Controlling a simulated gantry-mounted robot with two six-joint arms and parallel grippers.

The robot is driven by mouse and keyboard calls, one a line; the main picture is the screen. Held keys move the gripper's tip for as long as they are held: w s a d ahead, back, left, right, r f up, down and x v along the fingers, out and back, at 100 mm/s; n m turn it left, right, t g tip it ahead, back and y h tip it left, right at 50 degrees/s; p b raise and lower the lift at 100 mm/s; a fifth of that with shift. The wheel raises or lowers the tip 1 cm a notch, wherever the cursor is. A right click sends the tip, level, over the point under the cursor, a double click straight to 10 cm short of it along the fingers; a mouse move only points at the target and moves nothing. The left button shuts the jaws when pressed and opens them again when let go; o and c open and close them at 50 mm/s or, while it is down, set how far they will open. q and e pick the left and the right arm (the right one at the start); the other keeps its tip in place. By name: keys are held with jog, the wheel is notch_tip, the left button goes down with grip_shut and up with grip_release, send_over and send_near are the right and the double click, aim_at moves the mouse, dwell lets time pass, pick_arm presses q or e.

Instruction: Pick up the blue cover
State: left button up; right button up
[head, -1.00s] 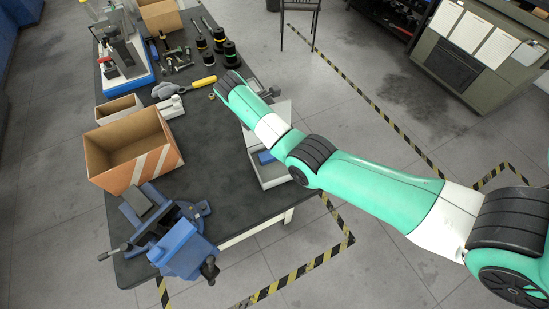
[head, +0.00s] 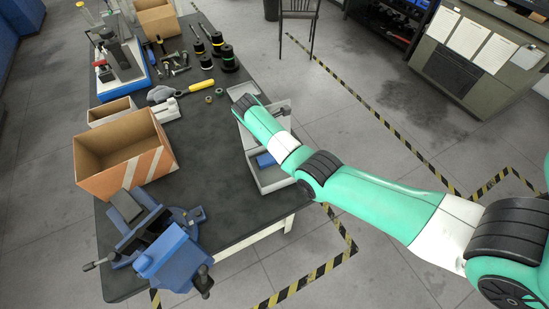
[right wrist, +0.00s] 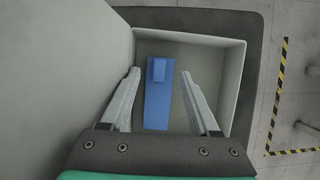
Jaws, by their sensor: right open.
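The blue cover (right wrist: 158,95) lies at the bottom of a light grey open bin. In the head view the cover (head: 265,160) shows as a small blue patch beside my right arm. The bin (head: 272,183) sits at the right edge of the dark table. My right gripper (right wrist: 160,74) is open and empty, its two fingers apart on either side of the cover as seen from the wrist. I cannot tell how far above the cover the fingertips are. In the head view my right forearm hides this gripper. My left gripper is in neither view.
A tall grey surface (right wrist: 60,80) stands close left of the right gripper. A cardboard box (head: 125,155) and a blue vise (head: 165,250) stand on the table (head: 215,160). A yellow-handled tool (head: 197,87) and several black-and-yellow pieces lie farther back.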

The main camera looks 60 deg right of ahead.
jog(key=x, duration=0.3)
jog(key=shift+s+f+b, duration=0.15)
jog(key=shift+f+b, duration=0.2)
jog(key=shift+b, duration=0.05)
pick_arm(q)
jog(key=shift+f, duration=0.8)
pick_arm(e)
jog(key=shift+r, duration=0.1)
jog(key=shift+c, duration=0.4)
grip_shut()
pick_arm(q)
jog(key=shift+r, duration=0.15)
pick_arm(e)
jog(key=shift+r, duration=0.15)
